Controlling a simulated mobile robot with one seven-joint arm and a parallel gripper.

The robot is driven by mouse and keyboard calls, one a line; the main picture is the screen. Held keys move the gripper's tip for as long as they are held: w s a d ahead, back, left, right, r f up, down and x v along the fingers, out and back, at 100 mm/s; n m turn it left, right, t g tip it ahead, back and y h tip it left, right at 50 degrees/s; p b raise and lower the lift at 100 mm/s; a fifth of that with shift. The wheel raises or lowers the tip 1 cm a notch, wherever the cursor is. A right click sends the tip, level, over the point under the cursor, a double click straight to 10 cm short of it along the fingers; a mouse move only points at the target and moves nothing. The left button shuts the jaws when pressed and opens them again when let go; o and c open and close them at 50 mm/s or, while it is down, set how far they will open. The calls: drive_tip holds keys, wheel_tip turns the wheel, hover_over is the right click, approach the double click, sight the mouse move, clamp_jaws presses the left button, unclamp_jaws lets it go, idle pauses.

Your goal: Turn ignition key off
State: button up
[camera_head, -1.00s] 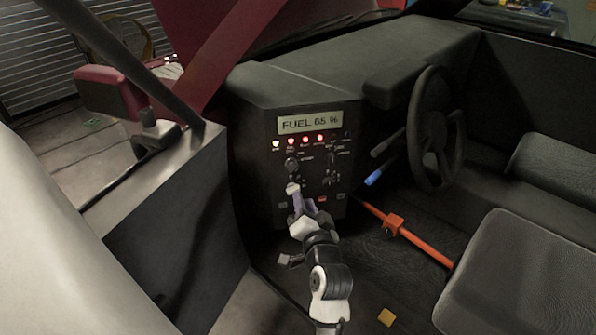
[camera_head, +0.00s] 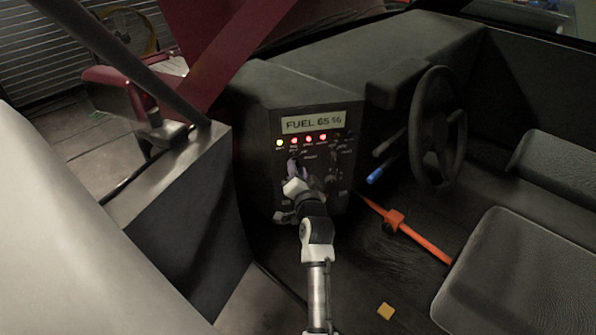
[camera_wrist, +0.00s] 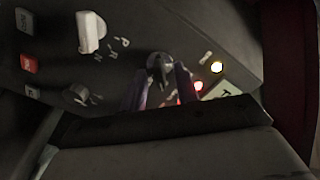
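The dark ignition key switch (camera_wrist: 159,66) shows in the wrist view as a round dark knob on the dash panel. My gripper (camera_wrist: 162,76) has its two purplish fingers apart, one on each side of this knob. I cannot tell whether either finger touches it. In the head view my gripper (camera_head: 295,170) is at the upper left of the control panel, just below the lamp row, and hides the switch. The key's exact turn position is too dark to read.
The panel has a display (camera_head: 313,123) reading FUEL 65 % and a row of lit lamps (camera_head: 308,140), one yellowish and several red. The wrist view shows a white selector knob (camera_wrist: 90,32), a smaller dark knob (camera_wrist: 76,95) and a red button (camera_wrist: 29,64). A steering wheel (camera_head: 419,130) stands right.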

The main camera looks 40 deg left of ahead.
clamp_jaws()
drive_tip(key=shift+f+n+b, duration=0.1)
drive_tip(key=shift+n+b, duration=0.2)
drive_tip(key=shift+b, duration=0.05)
drive_tip(key=n+b, duration=0.6)
drive_tip(key=n, duration=0.2)
drive_tip(key=shift+b, duration=0.4)
drive_tip(key=shift+n, duration=0.3)
unclamp_jaws()
